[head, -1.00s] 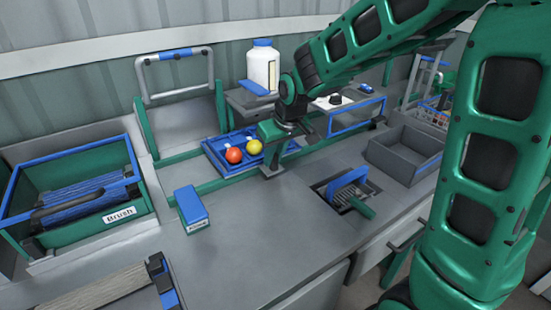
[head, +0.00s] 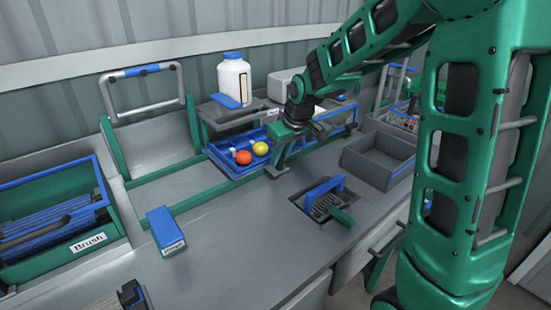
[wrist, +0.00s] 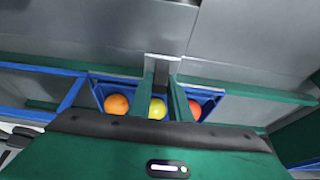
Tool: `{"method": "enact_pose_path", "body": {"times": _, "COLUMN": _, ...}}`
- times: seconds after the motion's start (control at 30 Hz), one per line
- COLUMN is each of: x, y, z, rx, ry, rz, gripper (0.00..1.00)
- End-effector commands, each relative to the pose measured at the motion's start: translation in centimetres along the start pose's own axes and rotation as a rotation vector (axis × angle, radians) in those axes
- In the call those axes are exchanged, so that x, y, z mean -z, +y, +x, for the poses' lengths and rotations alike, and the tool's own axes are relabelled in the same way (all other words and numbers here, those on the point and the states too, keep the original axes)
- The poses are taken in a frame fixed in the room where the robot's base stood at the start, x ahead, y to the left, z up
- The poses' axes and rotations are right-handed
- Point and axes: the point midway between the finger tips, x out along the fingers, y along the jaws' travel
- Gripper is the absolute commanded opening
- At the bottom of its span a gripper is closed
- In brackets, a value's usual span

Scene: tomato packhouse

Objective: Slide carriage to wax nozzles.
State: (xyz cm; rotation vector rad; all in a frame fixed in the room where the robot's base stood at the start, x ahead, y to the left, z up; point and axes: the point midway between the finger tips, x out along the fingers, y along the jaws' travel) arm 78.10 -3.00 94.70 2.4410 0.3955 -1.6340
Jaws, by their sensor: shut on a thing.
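The carriage is a blue tray (head: 222,165) on green rails (head: 200,198), with a red-orange tomato (head: 243,157) and a yellow tomato (head: 260,148) in it. The wrist view also shows an orange tomato (wrist: 117,104) at the left. My gripper (head: 277,170) is at the tray's near right side. In the wrist view, its two green fingers (wrist: 162,88) are shut on a grey upright handle (wrist: 160,64) in front of the tray. The fingers partly hide the tomatoes. I cannot make out the wax nozzles; a grey shelf (head: 207,120) overhangs behind the tray.
A white bottle (head: 234,80) stands on the shelf. A blue block (head: 165,230) sits by the rails' left end. A green brush bin (head: 112,215) is at left. A grey bin (head: 375,165) and a blue-handled brush (head: 325,190) in a recess are at right.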

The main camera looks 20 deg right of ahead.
Motion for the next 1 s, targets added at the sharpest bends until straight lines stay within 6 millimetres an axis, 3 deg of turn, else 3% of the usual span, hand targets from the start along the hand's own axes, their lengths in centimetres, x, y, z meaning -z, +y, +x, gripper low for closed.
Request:
{"method": "enact_pose_path", "body": {"times": 0.07, "x": 0.0, "y": 0.0, "z": 0.0, "rx": -0.001, "ry": 0.0, "rz": 0.001, "gripper": 0.0}}
{"method": "enact_pose_path", "body": {"times": 0.1, "x": 0.0, "y": 0.0, "z": 0.0, "rx": -0.001, "ry": 0.0, "rz": 0.001, "gripper": 0.2}}
{"method": "enact_pose_path", "body": {"times": 0.17, "x": 0.0, "y": 0.0, "z": 0.0, "rx": -0.001, "ry": 0.0, "rz": 0.001, "gripper": 0.34}}
{"method": "enact_pose_path", "body": {"times": 0.2, "x": 0.0, "y": 0.0, "z": 0.0, "rx": -0.001, "ry": 0.0, "rz": 0.0, "gripper": 0.36}}
{"method": "enact_pose_path", "body": {"times": 0.57, "x": 0.1, "y": 0.0, "z": -0.5, "rx": 0.0, "ry": 0.002, "rz": 0.0, "gripper": 0.36}}
{"method": "enact_pose_path", "body": {"times": 1.0, "x": 0.1, "y": 0.0, "z": -7.9, "rx": -0.001, "ry": 0.004, "rz": 0.0, "gripper": 0.36}}
